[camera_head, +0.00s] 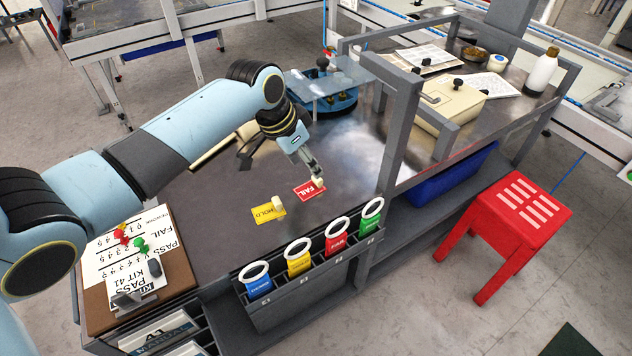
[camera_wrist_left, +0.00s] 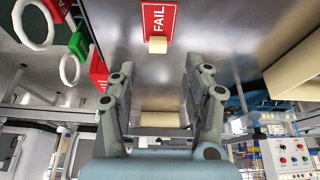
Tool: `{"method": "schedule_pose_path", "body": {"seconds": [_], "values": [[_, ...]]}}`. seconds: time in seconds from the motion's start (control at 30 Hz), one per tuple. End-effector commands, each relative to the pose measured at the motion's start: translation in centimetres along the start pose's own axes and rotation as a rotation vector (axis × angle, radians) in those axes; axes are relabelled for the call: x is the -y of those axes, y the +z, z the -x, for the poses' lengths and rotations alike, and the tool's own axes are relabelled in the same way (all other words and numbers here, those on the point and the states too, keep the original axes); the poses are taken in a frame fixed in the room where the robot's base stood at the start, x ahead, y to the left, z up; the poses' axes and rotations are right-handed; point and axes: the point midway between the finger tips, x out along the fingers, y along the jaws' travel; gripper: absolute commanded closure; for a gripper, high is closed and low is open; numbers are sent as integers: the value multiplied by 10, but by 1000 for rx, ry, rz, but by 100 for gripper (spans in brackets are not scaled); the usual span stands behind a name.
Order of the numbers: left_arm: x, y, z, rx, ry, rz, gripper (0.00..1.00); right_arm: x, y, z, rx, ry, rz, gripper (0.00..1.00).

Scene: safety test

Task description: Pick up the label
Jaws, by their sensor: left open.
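A red FAIL label (camera_head: 306,192) lies on the dark metal table, with a small cream block on its edge. A yellow HOLD label (camera_head: 264,214) with a similar cream block lies to its left. My left gripper (camera_head: 318,179) is over the far right end of the red label and partly hides its cream block. In the left wrist view, the open left gripper (camera_wrist_left: 158,64) has a finger on each side, with the red FAIL label (camera_wrist_left: 158,18) and its cream block just beyond the tips. Nothing is held. My right gripper is not in view.
A rack (camera_head: 300,296) of ringed coloured tags stands along the front edge. A board (camera_head: 190,268) with papers and pins lies at left. A blue device (camera_head: 335,97) stands behind, and a grey frame post (camera_head: 398,140) rises at right. A red stool (camera_head: 510,215) stands on the floor.

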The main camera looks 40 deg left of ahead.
Motion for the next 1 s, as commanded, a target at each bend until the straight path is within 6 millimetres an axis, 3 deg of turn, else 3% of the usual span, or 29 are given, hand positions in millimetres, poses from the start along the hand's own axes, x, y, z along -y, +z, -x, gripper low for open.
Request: {"method": "schedule_pose_path", "body": {"seconds": [0.17,0.43,0.77,1.0], "values": [[-1,0,-15,0,0,0,50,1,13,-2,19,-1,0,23],[-4,4,-56,1,0,0,50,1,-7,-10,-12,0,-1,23],[-3,3,-62,-1,-2,-1,50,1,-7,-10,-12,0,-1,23],[-3,3,-62,0,-2,-1,79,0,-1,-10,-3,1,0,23]]}}
